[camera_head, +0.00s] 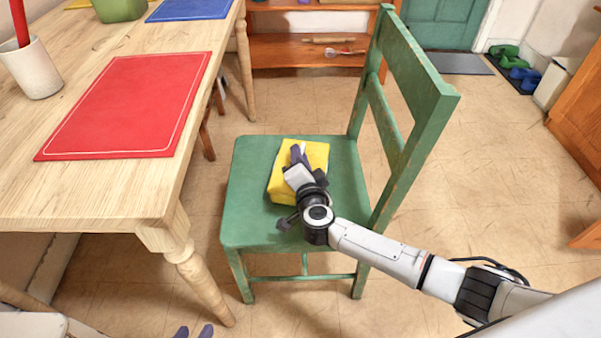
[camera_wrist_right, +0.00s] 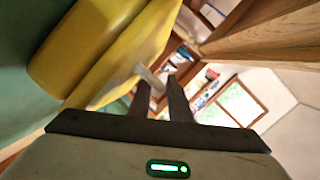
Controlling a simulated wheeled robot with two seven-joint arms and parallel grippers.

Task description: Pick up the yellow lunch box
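The yellow lunch box (camera_head: 316,156) lies on the seat of the green chair (camera_head: 250,190). In the right wrist view, the yellow lunch box (camera_wrist_right: 105,45) fills the upper left, with a pale handle-like piece (camera_wrist_right: 151,77) at its edge. My right gripper (camera_head: 299,153) is over the box and hides part of it. In the wrist view the right gripper's fingers (camera_wrist_right: 160,88) stand a small gap apart at the pale piece; whether they grip it is unclear.
A wooden table (camera_head: 60,205) stands at the left with a red mat (camera_head: 130,105), a blue mat (camera_head: 190,9) and a white cup (camera_head: 30,70). The chair's backrest (camera_head: 415,85) rises to the right of the box.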

